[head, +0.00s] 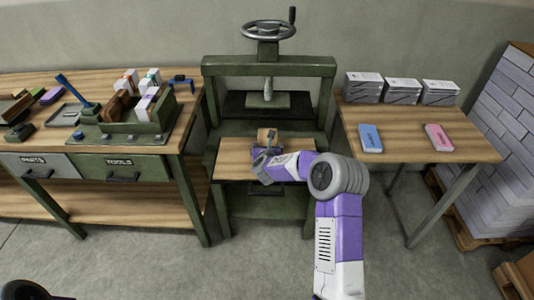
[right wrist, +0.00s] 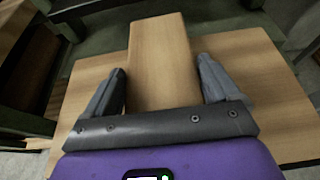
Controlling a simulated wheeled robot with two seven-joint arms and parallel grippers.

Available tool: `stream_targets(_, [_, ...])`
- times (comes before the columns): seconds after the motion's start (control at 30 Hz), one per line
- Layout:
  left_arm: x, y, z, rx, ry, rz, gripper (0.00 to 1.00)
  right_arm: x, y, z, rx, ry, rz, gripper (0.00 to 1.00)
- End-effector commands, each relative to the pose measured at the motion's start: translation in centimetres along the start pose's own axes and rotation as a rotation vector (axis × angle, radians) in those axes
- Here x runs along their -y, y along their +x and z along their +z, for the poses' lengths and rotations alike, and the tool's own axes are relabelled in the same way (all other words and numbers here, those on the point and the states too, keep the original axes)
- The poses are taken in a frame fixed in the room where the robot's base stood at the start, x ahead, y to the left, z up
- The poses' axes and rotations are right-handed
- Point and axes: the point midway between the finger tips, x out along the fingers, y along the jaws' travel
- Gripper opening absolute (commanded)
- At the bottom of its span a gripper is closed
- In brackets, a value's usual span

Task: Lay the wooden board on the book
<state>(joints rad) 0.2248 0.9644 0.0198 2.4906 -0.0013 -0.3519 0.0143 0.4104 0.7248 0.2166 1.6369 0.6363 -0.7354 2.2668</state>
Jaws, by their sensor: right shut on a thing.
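The wooden board (head: 267,134) is a light brown block at the front shelf of the green press, mostly hidden by my right gripper in the head view. In the right wrist view the board (right wrist: 160,40) extends away between the two fingers. My right gripper (head: 264,151) is shut on the board, with one grey finger on each side of it; the fingers also show in the right wrist view (right wrist: 161,68). I cannot tell whether the board touches the shelf. I cannot tell which thing is the book. My left gripper is not clearly in view.
The green press (head: 268,67) has a handwheel above its platen (head: 268,101). Its wooden shelf (head: 228,153) lies under my right gripper. A right table (head: 400,145) bears blue (head: 369,138) and pink (head: 438,137) blocks and white stacks. A left workbench (head: 70,143) holds tools and a green rack.

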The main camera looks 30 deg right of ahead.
Motion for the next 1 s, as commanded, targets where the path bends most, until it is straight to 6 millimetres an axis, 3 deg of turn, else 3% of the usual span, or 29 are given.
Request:
stream_targets(0.13, [0.2,0.7,0.0,0.0,0.0,0.0,0.43,0.0,0.9,-2.2,-0.001,-0.001,0.0,0.53])
stream_targets(0.53, [0.4,1.1,-0.1,0.0,0.0,0.0,0.43,0.0,1.0,-2.5,0.001,0.0,0.0,0.53])
stream_targets(0.57, [0.4,1.0,0.0,0.0,0.0,0.0,0.43,0.0,1.0,-2.5,-0.001,-0.001,0.0,0.92])
stream_targets(0.6, [0.3,0.9,0.0,0.0,0.0,0.0,0.43,0.0,1.0,-2.5,-0.001,-0.001,0.001,0.98])
stream_targets(1.0, [0.2,0.4,0.0,0.0,0.0,0.0,0.43,0.0,0.5,-2.0,-0.001,-0.001,0.001,1.0])
